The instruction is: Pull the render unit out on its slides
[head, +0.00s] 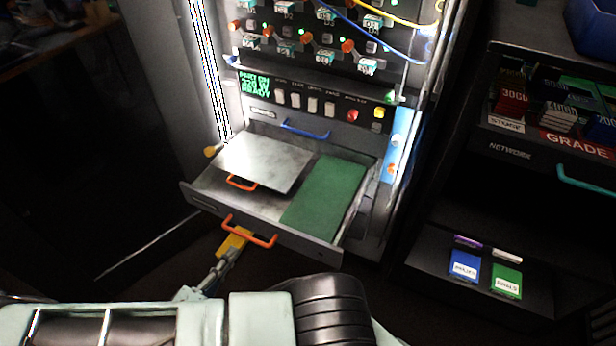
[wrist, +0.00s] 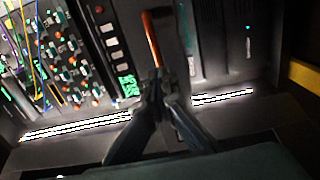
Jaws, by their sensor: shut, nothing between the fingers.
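The render unit appears to be the open drawer (head: 334,247) low in the rack; its label is too small to read. It stands out from the rack, with an orange handle (head: 249,232) on its front. A grey metal plate (head: 265,160) with a smaller orange handle (head: 241,183) and a green board (head: 325,192) show inside it. My gripper (wrist: 158,84) is shut and empty, its dark fingertips together. An orange handle (wrist: 152,38) shows just beyond the tips in the wrist view; I cannot tell whether they touch. In the head view my arm reaches up close to the drawer's front handle.
Above the drawer are a blue handle (head: 305,129), a row of buttons (head: 312,103), and knobs with yellow and blue cables. A dark shelf unit (head: 470,190) with boxes and cartridges stands at the right. The floor at the left looks clear.

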